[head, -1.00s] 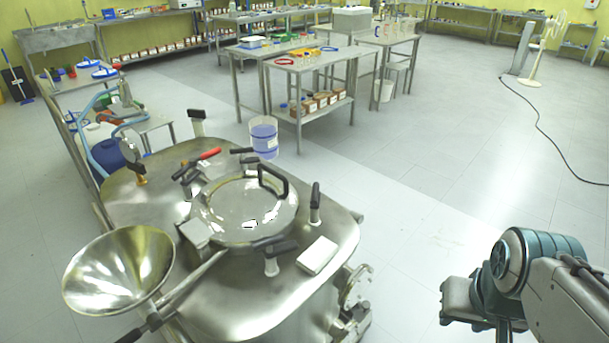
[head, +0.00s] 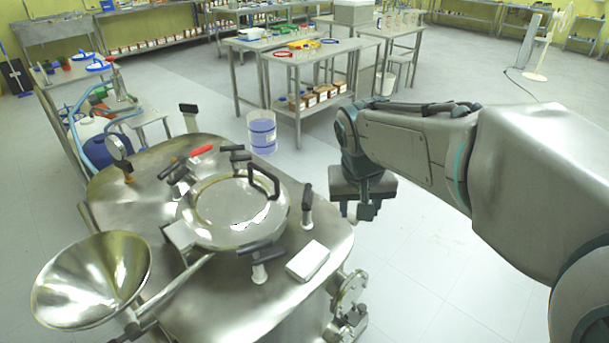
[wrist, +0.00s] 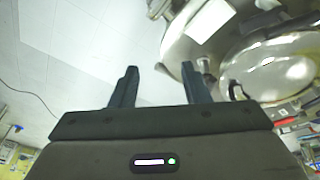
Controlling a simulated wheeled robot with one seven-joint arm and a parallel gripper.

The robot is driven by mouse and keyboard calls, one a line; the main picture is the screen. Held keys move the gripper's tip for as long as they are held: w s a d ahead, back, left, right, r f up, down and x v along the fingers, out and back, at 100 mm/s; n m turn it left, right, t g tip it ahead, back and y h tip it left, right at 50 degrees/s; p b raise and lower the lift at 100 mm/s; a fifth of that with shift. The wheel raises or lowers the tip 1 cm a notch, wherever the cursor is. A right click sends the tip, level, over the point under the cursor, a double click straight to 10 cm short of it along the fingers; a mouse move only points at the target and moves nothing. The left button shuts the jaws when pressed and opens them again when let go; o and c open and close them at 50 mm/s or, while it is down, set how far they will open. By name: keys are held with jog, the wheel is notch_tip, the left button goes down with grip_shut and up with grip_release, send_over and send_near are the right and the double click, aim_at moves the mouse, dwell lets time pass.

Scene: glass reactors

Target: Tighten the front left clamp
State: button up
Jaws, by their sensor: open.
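The steel reactor (head: 215,315) has a round hatch lid (head: 230,205) with black-handled clamps around it. The clamp nearest the front (head: 259,268) has a black handle lying roughly level on a pale post. Another clamp (head: 307,205) at the lid's right has its handle upright. I cannot tell for certain which is the front left one. My gripper (head: 359,212) is open and empty, to the right of the reactor and apart from all clamps. In the wrist view its two fingers (wrist: 158,72) are spread, with the hatch lid (wrist: 270,70) at the right.
A white block (head: 307,261) lies on the reactor top. A steel funnel (head: 90,280) sticks out at the front left. A black loop handle (head: 264,180) rises from the lid. A bucket (head: 262,132) and a table (head: 300,58) stand behind. Open floor lies at right.

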jog(key=w+a, duration=0.6)
jog(key=w, duration=0.3)
jog(key=t+h+b, duration=0.1)
jog(key=h, duration=0.1)
send_near(306, 192)
jog(key=shift+m, duration=0.4)
jog(key=p+x, duration=0.1)
jog(key=x, duration=1)
jog(key=shift+a, duration=0.1)
grip_shut()
